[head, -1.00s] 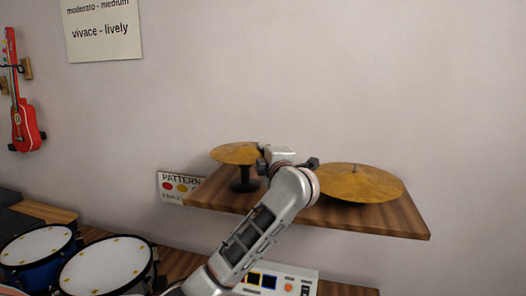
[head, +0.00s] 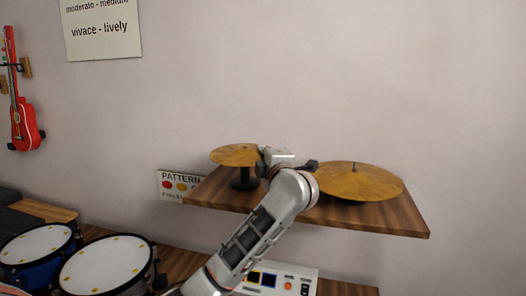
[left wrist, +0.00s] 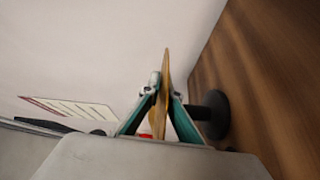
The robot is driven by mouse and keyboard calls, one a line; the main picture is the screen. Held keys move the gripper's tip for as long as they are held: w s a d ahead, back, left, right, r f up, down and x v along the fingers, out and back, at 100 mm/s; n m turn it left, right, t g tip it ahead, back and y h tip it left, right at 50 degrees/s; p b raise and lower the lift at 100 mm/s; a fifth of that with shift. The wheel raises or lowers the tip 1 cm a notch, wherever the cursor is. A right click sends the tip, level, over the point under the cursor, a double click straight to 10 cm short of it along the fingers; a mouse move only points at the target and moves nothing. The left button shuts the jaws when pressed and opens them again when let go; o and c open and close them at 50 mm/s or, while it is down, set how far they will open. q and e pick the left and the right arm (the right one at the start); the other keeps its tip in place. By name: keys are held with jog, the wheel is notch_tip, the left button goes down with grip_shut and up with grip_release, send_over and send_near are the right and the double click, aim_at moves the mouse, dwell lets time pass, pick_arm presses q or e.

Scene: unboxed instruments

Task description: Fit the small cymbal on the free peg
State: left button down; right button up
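The small cymbal (head: 233,154) is a thin golden disc, lying nearly level at the top of a black stand (head: 243,183) on the shelf's left part. In the left wrist view the cymbal (left wrist: 166,75) shows edge-on between my teal finger pads. My left gripper (head: 262,162) is shut on its right edge; the fingers (left wrist: 164,95) lean in on both faces. The stand (left wrist: 214,115) is beside the right finger, which hides where its post meets the cymbal, so I cannot tell if it is seated. My right gripper is not in view.
A larger cymbal (head: 362,184) with a thin peg through its middle sits on the right of the wooden shelf (head: 400,220). Drums (head: 105,266) and a white panel with buttons (head: 300,274) are below. A pattern sign (head: 172,185) is behind the shelf's left end.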

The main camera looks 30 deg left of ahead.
pick_arm(q)
jog(key=shift+f, duration=1.45)
jog(key=shift+f, duration=0.2)
jog(key=c, duration=2.7)
grip_release()
jog(key=shift+c, duration=0.2)
jog(key=o, duration=0.6)
jog(key=shift+c, duration=0.2)
jog(key=v, duration=1.2)
